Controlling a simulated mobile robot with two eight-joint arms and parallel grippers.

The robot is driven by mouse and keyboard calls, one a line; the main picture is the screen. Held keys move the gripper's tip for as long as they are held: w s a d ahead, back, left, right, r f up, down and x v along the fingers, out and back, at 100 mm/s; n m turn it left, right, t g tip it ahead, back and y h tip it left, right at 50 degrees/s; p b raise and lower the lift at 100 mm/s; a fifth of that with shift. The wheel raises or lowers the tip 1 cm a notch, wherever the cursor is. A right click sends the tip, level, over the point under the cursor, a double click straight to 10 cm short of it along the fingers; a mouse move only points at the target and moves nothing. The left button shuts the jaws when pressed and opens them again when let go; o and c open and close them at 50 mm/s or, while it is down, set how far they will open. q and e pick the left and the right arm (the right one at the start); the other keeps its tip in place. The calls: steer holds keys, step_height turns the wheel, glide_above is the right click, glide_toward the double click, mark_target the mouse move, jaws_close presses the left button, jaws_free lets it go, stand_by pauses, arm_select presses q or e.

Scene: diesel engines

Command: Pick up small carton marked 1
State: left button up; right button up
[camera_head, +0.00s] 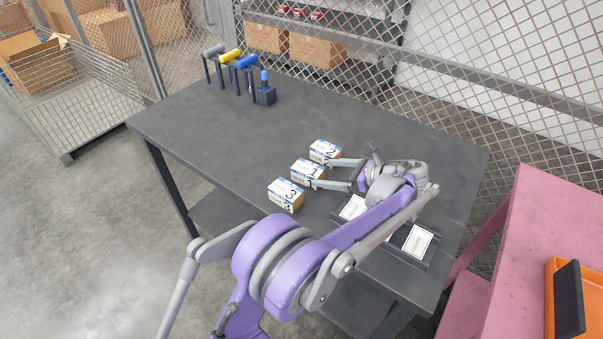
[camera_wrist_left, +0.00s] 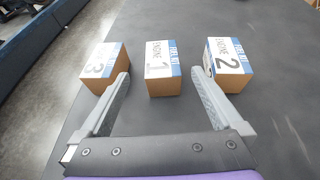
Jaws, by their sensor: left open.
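The small carton marked 1 (camera_head: 308,172) stands on the dark table, in the middle of a row of three small cartons. The carton marked 2 (camera_head: 325,151) is on its far side and the carton marked 3 (camera_head: 286,195) on its near side. My left gripper (camera_head: 322,175) is open, its two fingers reaching toward carton 1 from the right. In the left wrist view, carton 1 (camera_wrist_left: 163,73) shows between the open fingertips, with a gap on both sides. There the left finger overlaps the edge of carton 3 (camera_wrist_left: 103,66) and the right finger that of carton 2 (camera_wrist_left: 228,64). Contact cannot be told.
White labelled cards (camera_head: 417,241) lie in a dark holder under my arm. Yellow, blue and grey-handled tools (camera_head: 231,56) and a small blue-topped block (camera_head: 265,92) stand at the table's far left. A pink stand (camera_head: 550,225) is at the right. The table's middle left is clear.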

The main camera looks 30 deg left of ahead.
mark_target(300, 170)
arm_select(q)
steer(key=x, duration=1)
steer(key=shift+w+a+f, duration=0.15)
steer(key=shift+a+f, duration=0.1)
steer(key=shift+a, duration=0.05)
jaws_close()
